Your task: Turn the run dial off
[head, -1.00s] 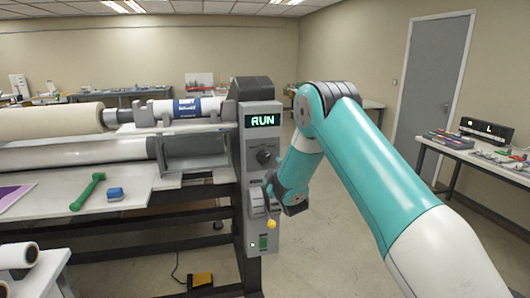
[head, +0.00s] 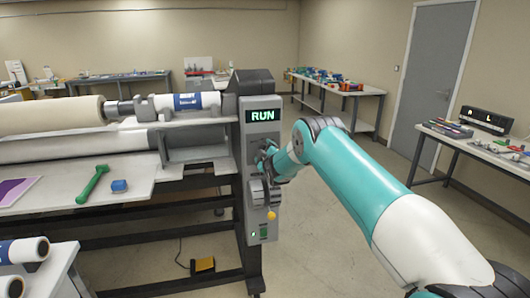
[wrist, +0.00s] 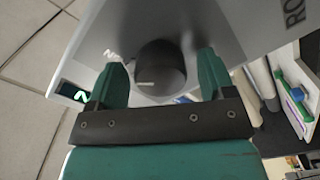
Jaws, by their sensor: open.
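The run dial (wrist: 158,66) is a dark round knob with a pale pointer mark, on the grey control panel (head: 263,135). My gripper (wrist: 161,82) is open, with one teal finger on each side of the dial in the wrist view. I cannot tell whether either finger touches it. In the head view my gripper (head: 268,156) is at the panel and mostly hides the dial. The display (head: 263,115) above reads RUN in green; part of it shows in the wrist view (wrist: 75,95).
Below the dial are a grey wheel (head: 257,190), a yellow knob (head: 271,215) and a green-lit switch (head: 254,234). Left, the laminator table (head: 150,182) holds a green tool (head: 92,184) and a blue block (head: 119,186). A yellow pedal (head: 203,265) lies on the floor.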

